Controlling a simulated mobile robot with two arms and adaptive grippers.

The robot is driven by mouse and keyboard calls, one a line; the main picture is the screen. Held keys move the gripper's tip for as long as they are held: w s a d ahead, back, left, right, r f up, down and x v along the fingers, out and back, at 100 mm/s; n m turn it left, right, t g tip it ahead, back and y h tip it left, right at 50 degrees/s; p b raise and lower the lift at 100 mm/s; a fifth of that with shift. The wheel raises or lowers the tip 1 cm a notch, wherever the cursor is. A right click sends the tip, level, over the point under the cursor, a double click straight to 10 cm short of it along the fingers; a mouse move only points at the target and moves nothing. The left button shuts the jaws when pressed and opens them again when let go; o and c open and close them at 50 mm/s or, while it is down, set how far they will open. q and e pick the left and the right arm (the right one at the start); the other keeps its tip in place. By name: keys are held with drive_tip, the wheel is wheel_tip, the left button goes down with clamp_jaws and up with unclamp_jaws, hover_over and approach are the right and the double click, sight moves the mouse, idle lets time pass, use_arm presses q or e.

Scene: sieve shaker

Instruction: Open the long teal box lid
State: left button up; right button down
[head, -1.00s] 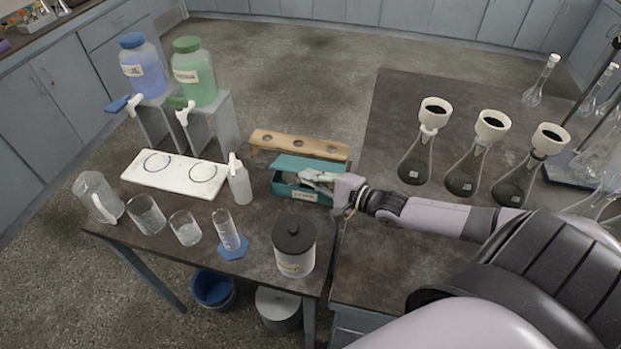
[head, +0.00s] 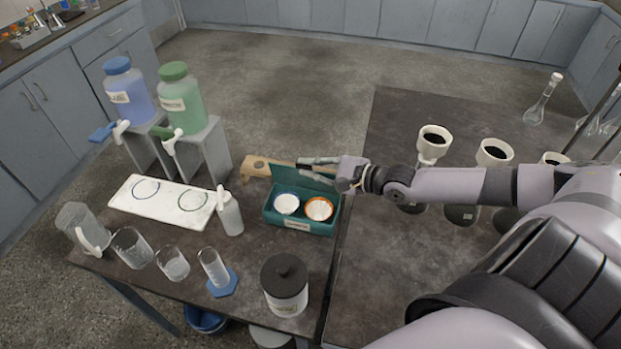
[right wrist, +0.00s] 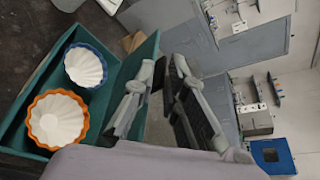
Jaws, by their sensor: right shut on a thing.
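The long teal box (head: 272,221) stands near the right edge of the left table, with a label on its front. Its lid (head: 300,181) is raised at the back, roughly upright. Inside sit two white fluted bowls, one blue-rimmed (head: 286,203) and one orange-rimmed (head: 319,209). The right wrist view also shows the blue-rimmed bowl (right wrist: 85,67) and the orange-rimmed bowl (right wrist: 57,120). My right gripper (head: 303,168) is at the lid's upper edge, shut on the lid; its fingers (right wrist: 161,84) partly hide the contact. My left gripper is not in view.
A wooden rack (head: 257,167) stands just behind the box. A dark-lidded jar (head: 286,298) stands in front, and a squeeze bottle (head: 230,215) to the left. Flasks with funnels (head: 432,145) stand on the right table, partly behind my arm.

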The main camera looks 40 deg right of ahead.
drive_tip(key=shift+w+d+r+b, duration=0.3)
drive_tip(key=shift+w+d+b, duration=0.3)
drive_tip(key=shift+d+b, duration=0.05)
drive_tip(key=c, duration=1.8)
unclamp_jaws()
drive_tip(key=shift+w+f, duration=0.1)
drive_tip(key=shift+f, duration=0.05)
drive_tip(key=shift+s+d, duration=0.25)
drive_tip(key=shift+s, duration=0.3)
drive_tip(key=v, duration=1.1)
